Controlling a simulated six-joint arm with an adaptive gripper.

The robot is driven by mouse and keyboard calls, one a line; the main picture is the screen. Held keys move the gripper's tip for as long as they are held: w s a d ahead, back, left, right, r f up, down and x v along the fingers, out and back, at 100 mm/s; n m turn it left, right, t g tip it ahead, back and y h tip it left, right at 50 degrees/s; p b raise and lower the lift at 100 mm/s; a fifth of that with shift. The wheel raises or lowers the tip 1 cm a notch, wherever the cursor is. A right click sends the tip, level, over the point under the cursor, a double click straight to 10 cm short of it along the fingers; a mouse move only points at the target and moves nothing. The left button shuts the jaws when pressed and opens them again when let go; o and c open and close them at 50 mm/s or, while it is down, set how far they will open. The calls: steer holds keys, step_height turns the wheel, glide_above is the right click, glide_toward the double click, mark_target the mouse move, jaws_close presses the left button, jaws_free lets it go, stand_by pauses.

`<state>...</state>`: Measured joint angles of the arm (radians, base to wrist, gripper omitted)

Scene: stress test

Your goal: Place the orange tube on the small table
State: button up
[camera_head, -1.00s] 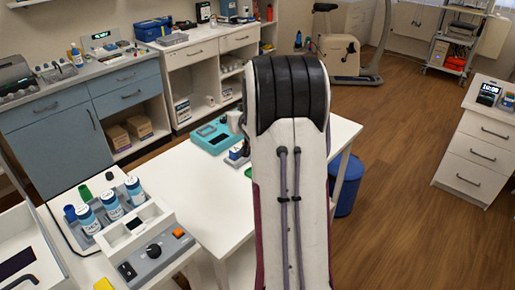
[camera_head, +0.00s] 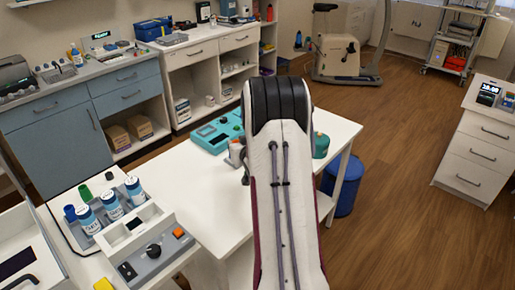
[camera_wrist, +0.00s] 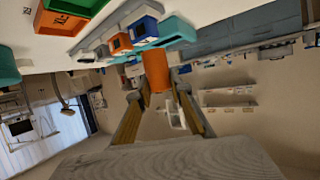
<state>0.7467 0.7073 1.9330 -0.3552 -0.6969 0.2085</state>
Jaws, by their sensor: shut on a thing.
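The orange tube (camera_wrist: 156,70) is between the fingertips of my gripper (camera_wrist: 158,88) in the wrist view, and my gripper is shut on it. In the head view my gripper (camera_head: 238,158) is partly hidden behind my arm, with a small bit of orange at its top. It appears over the white table (camera_head: 185,205) in the middle. I cannot tell the tube's height above the top.
A teal device (camera_head: 213,136) is at the table's back, and a green round thing (camera_head: 321,145) is right of my arm. A blue bin (camera_head: 345,190) stands on the floor. Capped bottles (camera_head: 112,204) stand in a rack at left. The table's front left is clear.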

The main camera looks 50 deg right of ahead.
steer(key=shift+f, duration=0.1)
steer(key=shift+f, duration=3.05)
steer(key=shift+f, duration=1.85)
steer(key=shift+f, duration=0.1)
steer(key=o, duration=0.9)
steer(key=shift+v, duration=6.05)
